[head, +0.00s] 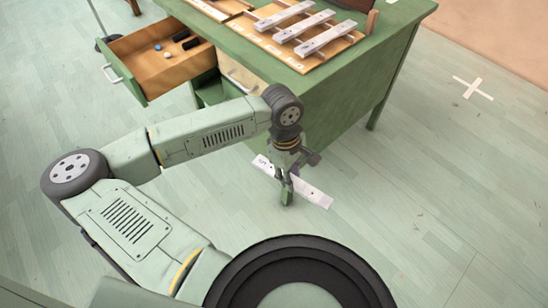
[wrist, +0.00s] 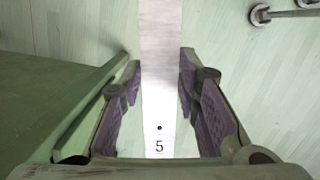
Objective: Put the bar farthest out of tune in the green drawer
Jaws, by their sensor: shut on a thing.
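My gripper (head: 287,184) is shut on a pale metal bar (head: 313,195) and holds it in front of the desk, over the floor. In the wrist view the bar (wrist: 161,60) runs between my two finger pads, with a small hole and the number 5 near its lower end. The green drawer (head: 166,60) is pulled open at the left of the green desk (head: 330,95). It holds a few small dark and blue items.
Several metal bars (head: 285,15) lie on a wooden frame (head: 343,44) on the desk top. A white cross (head: 473,88) marks the floor at the right. The floor around the desk is mostly clear.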

